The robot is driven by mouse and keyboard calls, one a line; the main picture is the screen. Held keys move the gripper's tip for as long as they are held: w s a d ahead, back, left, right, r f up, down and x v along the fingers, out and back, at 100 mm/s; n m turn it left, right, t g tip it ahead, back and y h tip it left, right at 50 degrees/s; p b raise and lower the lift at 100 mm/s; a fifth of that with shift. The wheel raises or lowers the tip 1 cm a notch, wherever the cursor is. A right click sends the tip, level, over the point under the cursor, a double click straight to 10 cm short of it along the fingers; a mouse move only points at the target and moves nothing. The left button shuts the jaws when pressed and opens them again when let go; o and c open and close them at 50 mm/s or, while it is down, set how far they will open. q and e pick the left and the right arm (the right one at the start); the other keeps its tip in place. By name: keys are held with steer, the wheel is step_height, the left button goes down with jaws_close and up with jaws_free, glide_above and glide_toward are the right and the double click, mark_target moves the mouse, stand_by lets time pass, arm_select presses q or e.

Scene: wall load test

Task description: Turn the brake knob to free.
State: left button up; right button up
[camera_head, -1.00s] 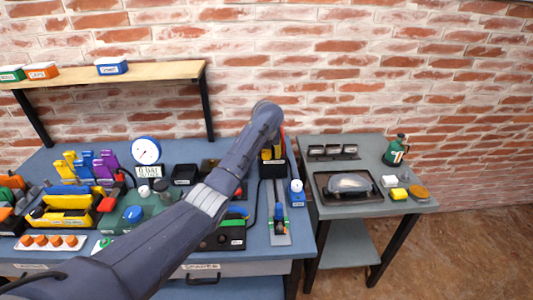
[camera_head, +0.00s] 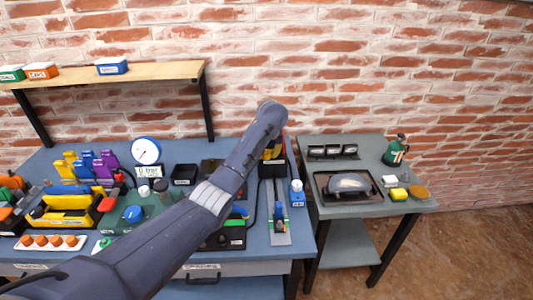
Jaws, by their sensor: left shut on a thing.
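My left arm (camera_head: 213,196) reaches from the lower left across the bench to a rounded joint (camera_head: 270,112) near the wall. It hides the middle of the bench. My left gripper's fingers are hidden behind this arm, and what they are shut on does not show. A dark box (camera_head: 236,243) with a white label and green and red parts shows partly under the arm. I cannot make out the brake knob. A blue round knob (camera_head: 133,214) sits on the green unit left of the arm. My right gripper is not in view.
A round gauge (camera_head: 146,150) stands above a small display (camera_head: 149,171). A yellow and black unit (camera_head: 273,155) stands right of the arm, behind a grey rail (camera_head: 279,225). A side table (camera_head: 340,212) holds a tray (camera_head: 322,196) and a green bottle (camera_head: 396,150). A wooden shelf (camera_head: 150,74) is upper left.

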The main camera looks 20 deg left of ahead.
arm_select(q)
steer(key=n+g+y, duration=0.1)
steer(key=n, duration=0.3)
steer(key=shift+n+g+y, duration=0.6)
steer(key=shift+n+g, duration=0.1)
steer(key=shift+n, duration=1.4)
steer(key=shift+a, duration=0.1)
steer(key=o, duration=1.3)
steer(key=shift+r, duration=0.1)
steer(key=v, duration=1.2)
steer(key=shift+w, duration=0.1)
